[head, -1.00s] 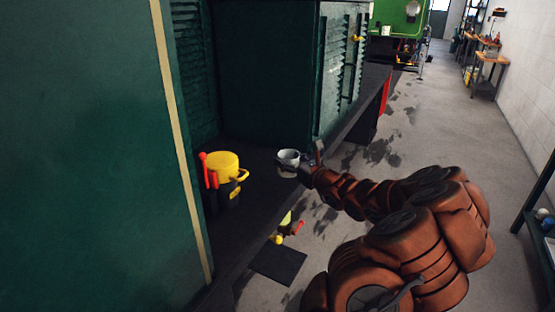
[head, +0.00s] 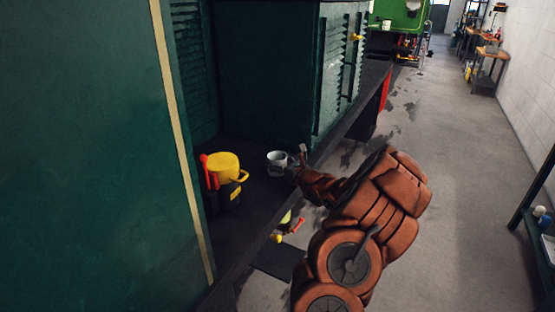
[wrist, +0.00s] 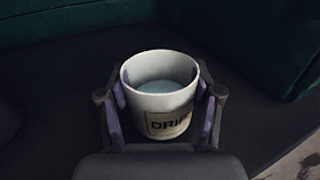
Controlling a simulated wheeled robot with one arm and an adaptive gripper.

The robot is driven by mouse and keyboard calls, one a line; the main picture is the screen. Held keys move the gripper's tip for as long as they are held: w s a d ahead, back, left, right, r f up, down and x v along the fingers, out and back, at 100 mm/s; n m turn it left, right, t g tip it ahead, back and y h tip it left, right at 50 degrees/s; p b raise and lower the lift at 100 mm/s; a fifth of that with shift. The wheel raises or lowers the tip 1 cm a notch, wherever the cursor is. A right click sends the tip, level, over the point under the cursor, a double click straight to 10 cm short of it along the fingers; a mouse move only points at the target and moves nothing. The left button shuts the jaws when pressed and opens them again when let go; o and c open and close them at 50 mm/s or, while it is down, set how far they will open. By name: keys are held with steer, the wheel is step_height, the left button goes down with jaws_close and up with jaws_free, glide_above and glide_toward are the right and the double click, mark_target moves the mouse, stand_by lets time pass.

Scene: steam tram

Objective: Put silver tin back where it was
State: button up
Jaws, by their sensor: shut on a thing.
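The silver tin (head: 277,160) is a pale, open-topped can with a label reading "DRI…", partly cut off from view. It also shows upright between the fingers in the wrist view (wrist: 160,95). My gripper (head: 290,170) is shut on it, with one finger on each side of the tin (wrist: 160,110). The tin is over the dark ledge of the green tram; I cannot tell whether its base touches the ledge.
A yellow container (head: 224,165) with a red-handled item (head: 208,172) stands on the ledge to the left. Green louvred panels (head: 340,65) rise behind. Below the ledge, a step (head: 280,262) juts out. The floor to the right (head: 455,180) is clear.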

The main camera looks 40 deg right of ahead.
steer(key=shift+f, duration=0.2)
steer(key=o, duration=1.3)
steer(key=shift+r, duration=0.2)
steer(key=s+b, duration=0.1)
steer(key=s, duration=0.7)
steer(key=s+a+b, duration=0.1)
steer(key=s, duration=0.3)
steer(key=shift+a+b, duration=0.1)
steer(key=shift+b, duration=0.25)
